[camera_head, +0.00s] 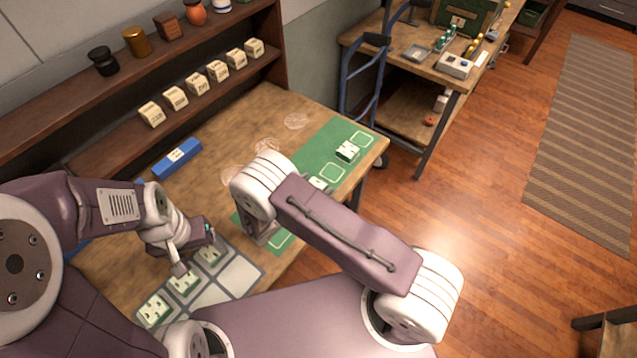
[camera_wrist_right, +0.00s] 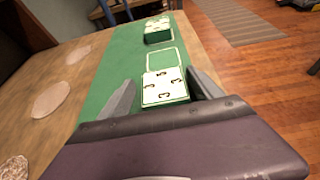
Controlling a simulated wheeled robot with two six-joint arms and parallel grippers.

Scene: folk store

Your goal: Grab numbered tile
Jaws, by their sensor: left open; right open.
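My right gripper (camera_wrist_right: 161,77) is open in the right wrist view, with its fingers on either side of a white-topped green tile (camera_wrist_right: 164,87) bearing several dark marks. I cannot tell if they touch it. In the head view, my right arm partly hides this tile (camera_head: 318,183). A second tile (camera_wrist_right: 158,29) stands farther along the green mat (camera_wrist_right: 122,65); it also shows in the head view (camera_head: 347,151). My left gripper (camera_head: 193,254) is open above the grey mat (camera_head: 240,276). Similar tiles sit on that mat: one (camera_head: 153,307) at the front, others (camera_head: 183,284) (camera_head: 212,250) near the left gripper.
A blue block (camera_head: 177,158) lies on the table (camera_head: 262,112) by the shelf (camera_head: 55,103), which holds labelled cream blocks (camera_head: 196,84) and jars. A blue hand truck (camera_head: 362,75) and a workbench (camera_head: 408,88) stand beyond. Outlined green squares (camera_head: 332,173) are empty.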

